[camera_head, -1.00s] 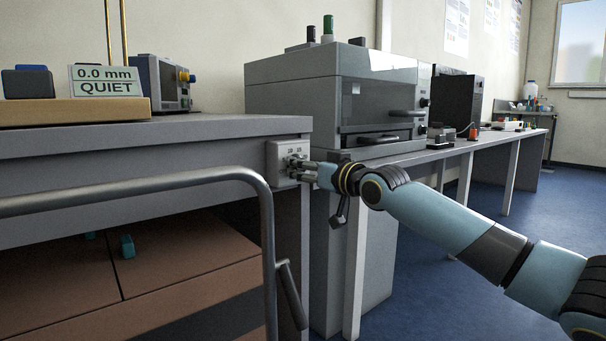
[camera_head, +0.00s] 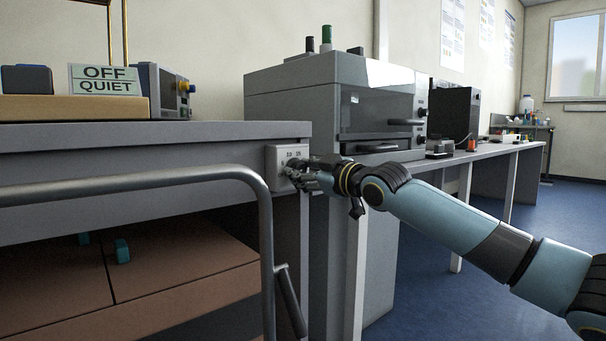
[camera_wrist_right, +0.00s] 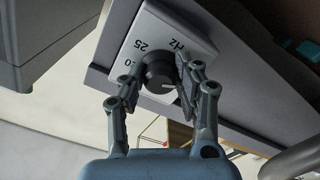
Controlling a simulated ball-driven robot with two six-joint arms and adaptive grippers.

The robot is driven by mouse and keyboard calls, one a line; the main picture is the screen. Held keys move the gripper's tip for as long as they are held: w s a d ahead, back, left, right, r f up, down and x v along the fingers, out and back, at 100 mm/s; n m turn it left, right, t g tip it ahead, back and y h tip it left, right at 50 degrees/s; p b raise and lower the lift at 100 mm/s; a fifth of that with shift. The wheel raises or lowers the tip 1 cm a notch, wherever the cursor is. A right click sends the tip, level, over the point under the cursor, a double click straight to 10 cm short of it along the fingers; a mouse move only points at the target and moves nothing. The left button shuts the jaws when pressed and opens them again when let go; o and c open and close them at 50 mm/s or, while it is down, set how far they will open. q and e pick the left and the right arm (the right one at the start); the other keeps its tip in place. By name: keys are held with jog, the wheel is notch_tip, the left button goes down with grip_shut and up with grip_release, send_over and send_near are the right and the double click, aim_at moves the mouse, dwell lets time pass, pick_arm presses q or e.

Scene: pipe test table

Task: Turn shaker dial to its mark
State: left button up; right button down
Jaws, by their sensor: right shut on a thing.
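The shaker dial (camera_wrist_right: 158,76) is a dark round knob with a light pointer line, on a pale plate (camera_wrist_right: 178,30) marked 25 and Hz; another number is partly hidden. In the head view the plate (camera_head: 276,152) sits on the right end of the grey table front. My right gripper (camera_wrist_right: 156,84) is shut on the dial, one finger on each side. In the head view the right gripper (camera_head: 298,175) covers the dial. A sign (camera_head: 105,80) on the table reads OFF above QUIET. My left gripper is not in view.
A grey rail (camera_head: 150,185) curves in front of the table at the left. A large grey oven-like cabinet (camera_head: 330,95) stands just behind and right of the plate. A long bench (camera_head: 480,152) runs away to the right, with open blue floor before it.

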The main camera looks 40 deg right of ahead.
jog(key=shift+f, duration=0.25)
jog(key=c, duration=0.9)
grip_release()
jog(key=shift+c, duration=0.2)
jog(key=shift+r, duration=0.15)
notch_tip(320, 180, up, 10)
jog(key=shift+f, duration=0.1)
